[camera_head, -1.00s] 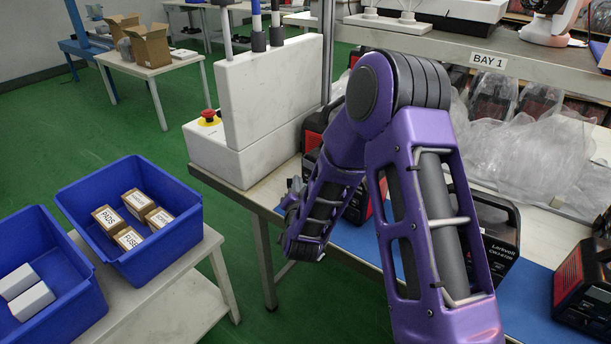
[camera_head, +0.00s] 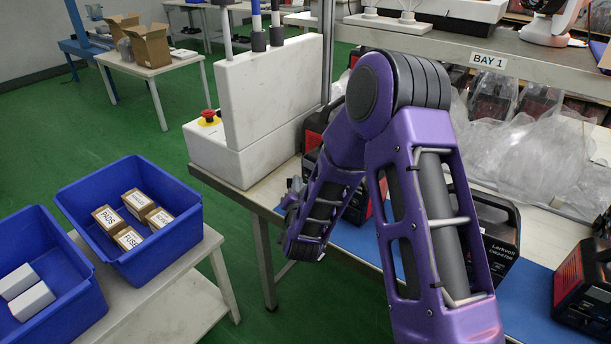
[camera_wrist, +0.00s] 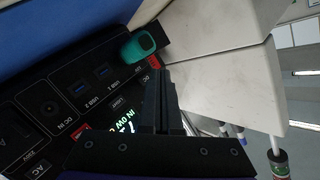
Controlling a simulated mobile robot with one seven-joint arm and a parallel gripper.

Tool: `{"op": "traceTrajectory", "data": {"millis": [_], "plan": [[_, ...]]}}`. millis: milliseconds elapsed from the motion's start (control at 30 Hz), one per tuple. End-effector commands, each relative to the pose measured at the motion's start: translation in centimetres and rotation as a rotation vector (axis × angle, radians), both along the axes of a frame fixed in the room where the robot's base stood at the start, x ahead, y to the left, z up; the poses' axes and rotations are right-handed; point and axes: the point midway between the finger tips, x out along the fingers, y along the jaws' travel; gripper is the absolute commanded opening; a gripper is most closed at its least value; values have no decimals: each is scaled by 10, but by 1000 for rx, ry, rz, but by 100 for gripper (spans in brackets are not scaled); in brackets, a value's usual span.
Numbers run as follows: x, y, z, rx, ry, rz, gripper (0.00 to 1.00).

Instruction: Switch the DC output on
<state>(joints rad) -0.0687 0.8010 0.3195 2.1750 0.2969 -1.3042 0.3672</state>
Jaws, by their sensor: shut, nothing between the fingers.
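In the wrist view, a dark power station panel (camera_wrist: 65,85) shows sideways, with a round DC IN socket (camera_wrist: 51,106), two blue USB ports (camera_wrist: 90,82) and a small LIGHT button (camera_wrist: 119,103). A lit display (camera_wrist: 122,127) reads "IN 0W"; my gripper partly covers it. A partly visible label ending in "C" stands beside the fingertips. My gripper (camera_wrist: 160,77) is shut and empty, its fingertips at the panel's edge; contact cannot be told. The DC output button is not clearly visible. In the head view my own arm hides the gripper and most of this panel.
A teal object (camera_wrist: 139,46) sits at the panel's edge near the fingertips. In the head view, a white cabinet with a red stop button (camera_head: 209,117) stands left of my arm. More power stations (camera_head: 496,245) stand on the right. Blue bins (camera_head: 130,215) stand at lower left.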

Motion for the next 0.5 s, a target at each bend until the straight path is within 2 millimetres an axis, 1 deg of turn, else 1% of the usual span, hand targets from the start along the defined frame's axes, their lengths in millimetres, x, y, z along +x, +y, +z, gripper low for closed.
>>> {"op": "traceTrajectory", "data": {"millis": [233, 500], "plan": [[6, -6, 0, 0, -1, -1, 0], [6, -6, 0, 0, 0, 0, 0]]}}
